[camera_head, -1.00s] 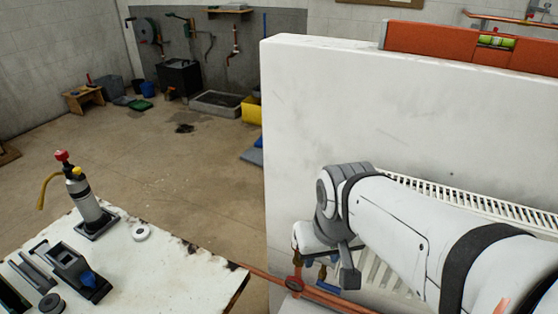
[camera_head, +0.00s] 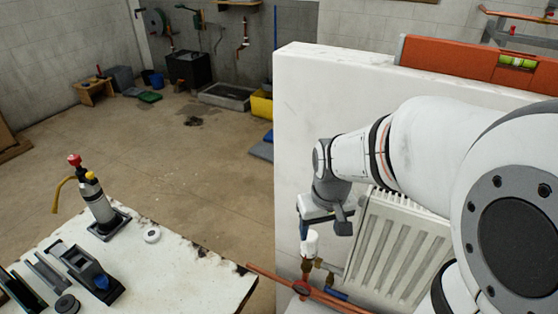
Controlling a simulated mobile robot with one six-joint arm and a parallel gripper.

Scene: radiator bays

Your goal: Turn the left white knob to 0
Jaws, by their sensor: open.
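A white knob (camera_head: 310,244) sits on brass and copper pipework at the left end of a white radiator (camera_head: 402,245). No other white knob shows. My gripper (camera_head: 323,229) is open and points down just above this knob. One finger is at the knob's left and the other is off to its right. Whether either finger touches the knob cannot be told. The knob's scale and its 0 mark are too small to read.
A white wall block (camera_head: 294,130) stands behind, with an orange level (camera_head: 470,63) on top. A worktable (camera_head: 190,265) with a spray bottle (camera_head: 95,200) is at the left.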

